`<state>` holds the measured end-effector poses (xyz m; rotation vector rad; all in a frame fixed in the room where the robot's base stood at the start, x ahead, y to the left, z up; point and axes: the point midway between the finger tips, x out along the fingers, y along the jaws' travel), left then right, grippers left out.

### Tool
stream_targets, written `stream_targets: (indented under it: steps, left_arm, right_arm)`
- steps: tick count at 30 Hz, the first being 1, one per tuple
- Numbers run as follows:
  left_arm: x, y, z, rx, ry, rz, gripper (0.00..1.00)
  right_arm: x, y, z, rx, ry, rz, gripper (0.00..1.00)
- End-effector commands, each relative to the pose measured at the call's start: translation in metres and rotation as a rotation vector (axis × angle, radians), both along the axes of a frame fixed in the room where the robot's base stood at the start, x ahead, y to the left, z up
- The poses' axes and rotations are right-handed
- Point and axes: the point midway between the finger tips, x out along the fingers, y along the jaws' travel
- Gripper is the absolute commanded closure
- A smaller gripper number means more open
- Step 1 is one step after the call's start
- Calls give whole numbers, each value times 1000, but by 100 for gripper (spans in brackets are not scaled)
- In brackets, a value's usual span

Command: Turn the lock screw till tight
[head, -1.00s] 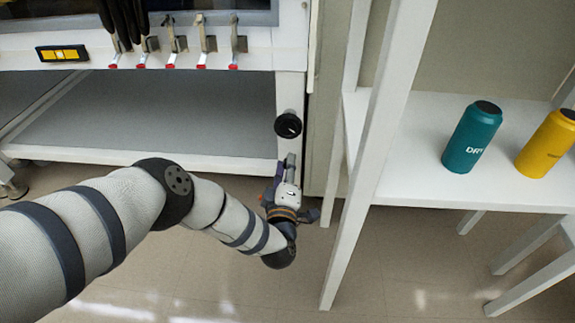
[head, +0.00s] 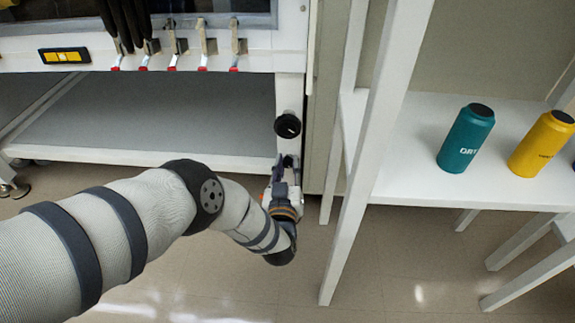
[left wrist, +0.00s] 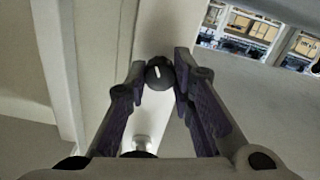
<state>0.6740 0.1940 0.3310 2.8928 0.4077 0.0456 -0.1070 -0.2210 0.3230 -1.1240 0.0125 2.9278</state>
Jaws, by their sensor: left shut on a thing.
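The lock screw (left wrist: 160,74), a round black knob with a white mark, sits between the fingertips of my left gripper (left wrist: 160,82) in the left wrist view. The fingers are shut on its sides. In the head view, my left gripper (head: 285,165) is at the lower part of the white leg, and the screw it holds is hidden there. Another black knob (head: 288,125) with a white mark shows clear of the fingers, just above them on the same leg. My right gripper is not in view.
A white shelf (head: 410,185) with a teal bottle (head: 466,139) and a yellow bottle (head: 541,145) stands on the right, its upright close to my gripper. The bench's lower shelf (head: 150,115) is at left. Red-tipped clips and a yellow level (head: 64,55) are above.

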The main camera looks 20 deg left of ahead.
Motion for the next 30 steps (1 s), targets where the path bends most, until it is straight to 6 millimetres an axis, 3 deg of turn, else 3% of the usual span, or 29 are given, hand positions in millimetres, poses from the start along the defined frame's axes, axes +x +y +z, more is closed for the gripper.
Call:
stream_targets:
  steps: [15, 30]
  left_arm:
    - [0, 0, 0, 369, 107, 2, 100]
    - [0, 0, 0, 480, 139, 2, 100]
  right_arm:
    - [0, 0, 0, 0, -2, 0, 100]
    - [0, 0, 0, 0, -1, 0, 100]
